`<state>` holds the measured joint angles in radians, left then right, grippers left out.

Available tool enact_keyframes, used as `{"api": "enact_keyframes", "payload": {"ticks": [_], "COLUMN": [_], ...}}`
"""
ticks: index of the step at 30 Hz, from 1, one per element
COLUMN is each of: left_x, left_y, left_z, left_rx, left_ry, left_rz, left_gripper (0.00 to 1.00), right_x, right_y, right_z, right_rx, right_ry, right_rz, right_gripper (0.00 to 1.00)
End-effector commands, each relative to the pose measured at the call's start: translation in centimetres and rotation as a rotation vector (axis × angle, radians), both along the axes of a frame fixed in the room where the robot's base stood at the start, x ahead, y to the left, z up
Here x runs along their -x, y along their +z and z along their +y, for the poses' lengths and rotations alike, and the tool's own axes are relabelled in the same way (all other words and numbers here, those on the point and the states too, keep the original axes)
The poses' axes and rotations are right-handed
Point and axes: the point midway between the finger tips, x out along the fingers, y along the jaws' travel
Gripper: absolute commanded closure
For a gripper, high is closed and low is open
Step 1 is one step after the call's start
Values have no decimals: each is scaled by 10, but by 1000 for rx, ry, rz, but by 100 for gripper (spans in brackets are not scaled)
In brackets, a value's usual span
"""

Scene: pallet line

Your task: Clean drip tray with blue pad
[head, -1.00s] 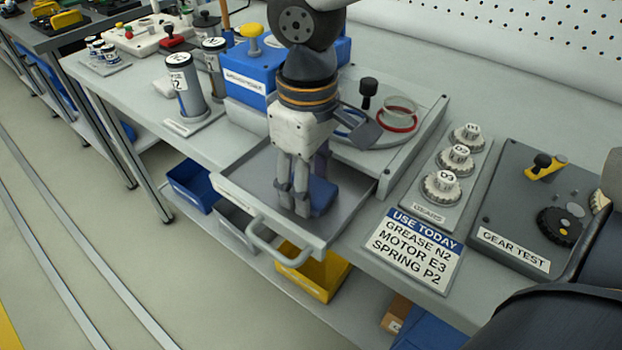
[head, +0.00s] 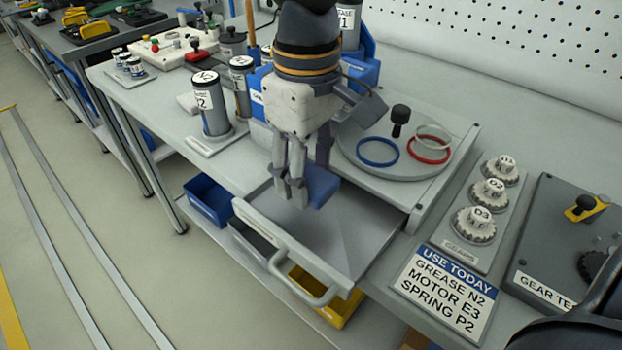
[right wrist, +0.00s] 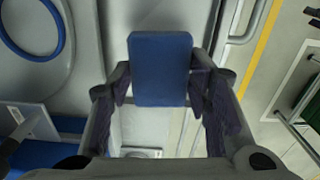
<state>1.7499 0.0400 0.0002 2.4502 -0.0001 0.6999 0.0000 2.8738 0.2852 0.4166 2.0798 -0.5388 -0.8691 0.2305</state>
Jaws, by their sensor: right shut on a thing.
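The drip tray (head: 340,238) is a shallow grey metal tray pulled out from the bench front, with a pale front and a bar handle (head: 305,290). My right gripper (head: 291,196) points down over the tray's rear left part. It is shut on the blue pad (head: 321,187), a small flat block that also shows between the fingers in the right wrist view (right wrist: 160,68). I cannot tell whether the pad touches the tray. The visible tray floor looks bare grey; the part behind the gripper is hidden. My left gripper is not in view.
A round plate with blue (head: 377,152) and red (head: 428,150) rings sits behind the tray. Labelled canisters (head: 211,105) stand left. Gears (head: 474,224), a "USE TODAY" sign (head: 443,290) and a gear test box (head: 560,250) are right. Blue (head: 208,200) and yellow (head: 330,300) bins lie below.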

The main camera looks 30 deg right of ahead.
Motion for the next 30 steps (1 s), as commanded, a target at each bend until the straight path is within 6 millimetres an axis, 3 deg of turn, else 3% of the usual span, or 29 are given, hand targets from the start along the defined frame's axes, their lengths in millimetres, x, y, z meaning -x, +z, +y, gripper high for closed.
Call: {"api": "enact_keyframes", "payload": {"ticks": [12, 30], "left_x": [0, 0], "left_y": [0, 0], "left_z": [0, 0], "left_rx": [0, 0], "left_ry": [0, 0], "left_rz": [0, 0], "left_gripper": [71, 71], "right_x": [2, 2], "right_y": [33, 34], "right_z": [7, 7], "right_rx": [0, 0], "right_ry": [-3, -3], "right_rz": [0, 1], "right_gripper": [81, 81]}}
